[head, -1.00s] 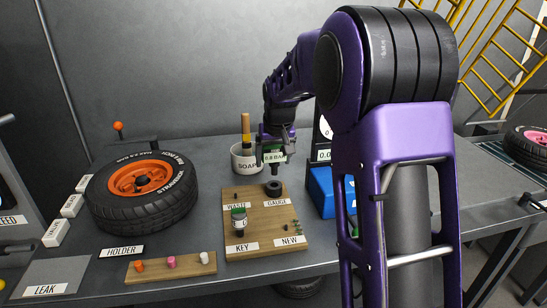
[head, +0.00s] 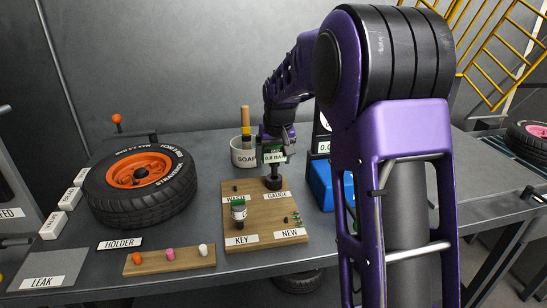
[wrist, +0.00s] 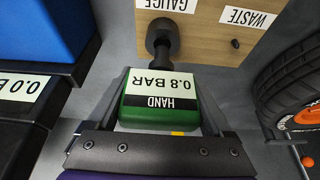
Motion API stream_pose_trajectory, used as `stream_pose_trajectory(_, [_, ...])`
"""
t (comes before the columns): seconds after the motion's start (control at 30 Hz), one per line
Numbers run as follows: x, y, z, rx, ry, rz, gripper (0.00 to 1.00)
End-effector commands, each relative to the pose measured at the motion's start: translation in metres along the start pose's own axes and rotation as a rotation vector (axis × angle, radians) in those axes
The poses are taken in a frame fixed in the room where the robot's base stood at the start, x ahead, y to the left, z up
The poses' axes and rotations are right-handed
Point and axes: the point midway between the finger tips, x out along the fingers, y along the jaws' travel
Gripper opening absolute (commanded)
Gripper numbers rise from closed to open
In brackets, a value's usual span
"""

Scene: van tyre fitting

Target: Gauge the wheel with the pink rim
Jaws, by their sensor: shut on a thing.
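My gripper (head: 273,145) is shut on a green hand gauge (wrist: 160,118). Its label reads HAND and 0.8 BAR, upside down in the wrist view. The gauge's black end points down at the GAUGE spot of the wooden board (head: 262,222) and appears to meet the round black seat (head: 273,183) there; exact contact is hard to tell. The wheel with the pink rim (head: 528,137) lies at the far right, cut by the picture edge and well away from my gripper. A wheel with an orange rim (head: 142,180) lies flat on the bench at the left.
A soap pot (head: 243,157) with a brush stands just left of my gripper. A blue box (head: 320,186) and a 0.0 BAR display stand at right, partly behind my arm. A green-capped bottle (head: 239,211) stands on the board; a cap holder (head: 170,262) lies in front.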

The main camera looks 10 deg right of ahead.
Motion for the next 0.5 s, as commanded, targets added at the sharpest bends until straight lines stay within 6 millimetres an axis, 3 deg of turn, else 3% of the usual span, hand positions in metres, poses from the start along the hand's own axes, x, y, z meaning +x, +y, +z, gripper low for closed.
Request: stream_pose_trajectory(0.5, [0.013, 0.000, 0.005, 0.000, 0.000, 0.000, 0.18])
